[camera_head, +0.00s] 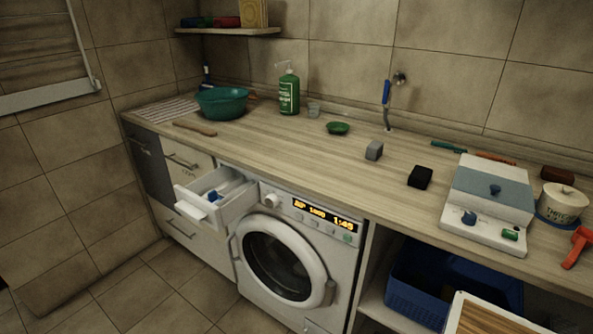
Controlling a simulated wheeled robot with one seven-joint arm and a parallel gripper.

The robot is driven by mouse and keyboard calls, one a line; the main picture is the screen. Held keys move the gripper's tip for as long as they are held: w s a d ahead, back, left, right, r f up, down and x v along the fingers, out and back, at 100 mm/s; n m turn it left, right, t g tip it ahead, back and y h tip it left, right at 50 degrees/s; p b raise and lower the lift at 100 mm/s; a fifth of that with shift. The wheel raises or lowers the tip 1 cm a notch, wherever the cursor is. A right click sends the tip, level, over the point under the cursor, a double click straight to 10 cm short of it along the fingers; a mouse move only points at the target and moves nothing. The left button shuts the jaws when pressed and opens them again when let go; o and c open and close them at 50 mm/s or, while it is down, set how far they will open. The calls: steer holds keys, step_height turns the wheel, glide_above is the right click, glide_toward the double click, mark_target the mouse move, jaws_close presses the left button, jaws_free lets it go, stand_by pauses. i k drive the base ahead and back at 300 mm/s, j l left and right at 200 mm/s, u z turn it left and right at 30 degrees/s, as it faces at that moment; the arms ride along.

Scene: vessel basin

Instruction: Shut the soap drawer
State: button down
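The soap drawer (211,200) is pulled out at the upper left of the white washing machine (290,265), below the counter edge. Its pale front panel (190,204) faces to the lower left, and something blue and white lies inside it. I cannot tell how far out it can slide. My gripper is not in view, so nothing shows touching the drawer.
The wooden counter (255,150) above holds a teal basin (221,103), a green bottle (288,92) and a white device (486,206). The machine's round door (283,262) looks closed. A blue crate (420,285) sits under the counter. The tiled floor (125,290) at left is clear.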

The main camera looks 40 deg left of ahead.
mark_target(239, 190)
steer(key=u, duration=2.35)
steer(key=i+l+u, duration=0.55)
steer(key=i+u, duration=0.15)
